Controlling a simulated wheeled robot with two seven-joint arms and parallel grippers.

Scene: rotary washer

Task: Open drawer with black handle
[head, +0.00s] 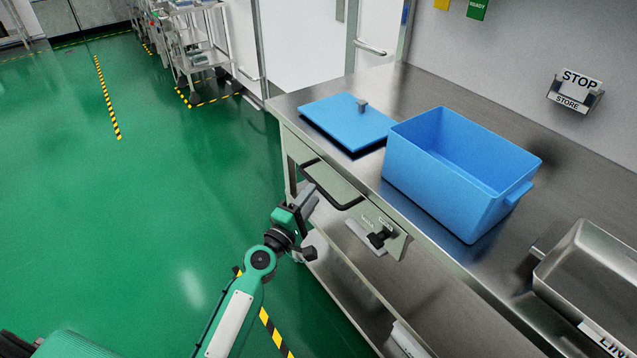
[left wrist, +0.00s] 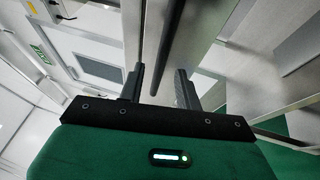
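My left gripper (head: 312,192) is at the handle, reaching in from the left. In the left wrist view the two fingers (left wrist: 159,88) stand apart, and the dark handle bar (left wrist: 171,40) runs into the gap between them. I see a gap on each side of the bar. My right gripper is in neither view.
A blue lid (head: 348,124) and an open blue bin (head: 440,185) stand on the worktop (head: 290,104). A steel container (head: 590,285) is at right. A black clamp-like part (head: 381,238) juts out below the worktop. The green floor (head: 150,200) at left is clear.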

